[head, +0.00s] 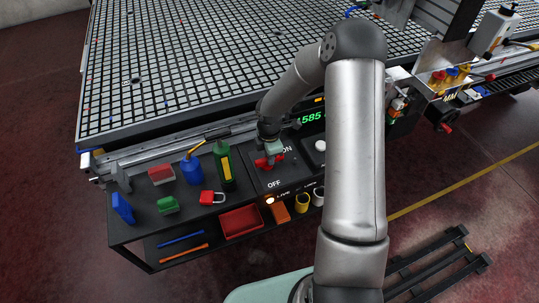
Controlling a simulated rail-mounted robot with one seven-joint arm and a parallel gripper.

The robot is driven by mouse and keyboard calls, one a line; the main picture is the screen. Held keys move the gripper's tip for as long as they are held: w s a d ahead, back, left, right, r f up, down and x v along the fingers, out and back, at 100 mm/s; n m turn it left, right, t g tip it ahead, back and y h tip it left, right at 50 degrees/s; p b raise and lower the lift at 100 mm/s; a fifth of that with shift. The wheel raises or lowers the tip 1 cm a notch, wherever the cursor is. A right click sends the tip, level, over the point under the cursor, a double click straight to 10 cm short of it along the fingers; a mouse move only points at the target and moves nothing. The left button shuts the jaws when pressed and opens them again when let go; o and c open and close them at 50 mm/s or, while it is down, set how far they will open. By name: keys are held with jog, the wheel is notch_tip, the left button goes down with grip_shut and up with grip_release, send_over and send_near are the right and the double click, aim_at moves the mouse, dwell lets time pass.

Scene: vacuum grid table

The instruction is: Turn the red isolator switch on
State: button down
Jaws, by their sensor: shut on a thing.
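The red isolator switch (269,161) sits on a dark panel at the front edge of the grid table. The word ON is printed behind it to the right, partly covered by my arm, and OFF is printed in front of it. My gripper (268,155) points down onto the switch and is shut on its red handle. The fingers are small and partly hidden here. The handle appears to lie crosswise, but its exact angle is hard to tell.
A green bottle (225,167), a blue oil can (191,170) and a red padlock (208,198) stand left of the switch. A green digital display (313,117) and a white knob (320,146) lie right. A lit lamp (270,199) marked LIVE is in front.

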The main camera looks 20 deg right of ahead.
dwell(0.5)
jog(key=c, duration=1.4)
grip_release()
jog(key=shift+o, duration=0.2)
jog(key=shift+r, duration=0.1)
notch_tip(320, 180, up, 17)
jog(key=shift+r, duration=0.15)
jog(key=s+r+m, duration=0.3)
jog(key=s+m, duration=0.6)
jog(key=s, duration=0.4)
jog(key=s+a+r+m, duration=0.1)
jog(key=s+r+m, duration=0.2)
jog(key=s+m, duration=0.7)
jog(key=s, duration=0.4)
jog(key=shift+a, duration=0.15)
